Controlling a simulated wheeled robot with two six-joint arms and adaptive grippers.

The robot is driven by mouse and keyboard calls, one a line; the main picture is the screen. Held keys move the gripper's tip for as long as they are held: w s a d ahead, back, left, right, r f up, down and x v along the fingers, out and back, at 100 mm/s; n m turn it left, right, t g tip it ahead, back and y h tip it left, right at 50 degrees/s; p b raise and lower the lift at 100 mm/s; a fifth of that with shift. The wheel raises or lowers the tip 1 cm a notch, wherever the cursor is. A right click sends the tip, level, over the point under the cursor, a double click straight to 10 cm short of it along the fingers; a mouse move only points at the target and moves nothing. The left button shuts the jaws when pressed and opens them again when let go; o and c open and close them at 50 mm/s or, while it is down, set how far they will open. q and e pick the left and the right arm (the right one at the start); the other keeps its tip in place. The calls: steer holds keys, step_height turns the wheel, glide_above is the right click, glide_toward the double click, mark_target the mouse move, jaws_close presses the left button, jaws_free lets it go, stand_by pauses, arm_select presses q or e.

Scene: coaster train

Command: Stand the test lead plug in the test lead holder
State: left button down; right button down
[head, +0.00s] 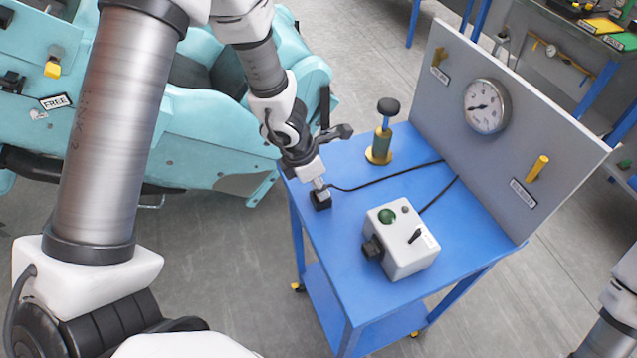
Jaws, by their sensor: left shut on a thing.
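My left gripper (314,178) reaches down over the left corner of the blue cart. It is shut on the test lead plug (319,187), a small grey piece largely covered by the fingers. A thin black lead runs from it to the right across the cart top. Directly below is a small black block (321,201), which looks like the test lead holder, at the cart's left edge. The plug appears upright at the block's top; I cannot tell whether it is inside it or just above. My right gripper is not in view.
The blue cart (340,164) also carries a grey box (408,255) with a green button and a pump with a black knob (384,130). A grey panel (460,110) with a gauge (486,106) and yellow pegs stands behind. A turquoise coaster car (215,140) is at left.

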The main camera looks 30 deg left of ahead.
arm_select(q)
steer(key=shift+f+b, duration=0.3)
steer(key=shift+f, duration=0.05)
steer(key=c, duration=0.9)
jaws_free()
steer(key=shift+o, duration=0.2)
steer(key=shift+r, duration=0.1)
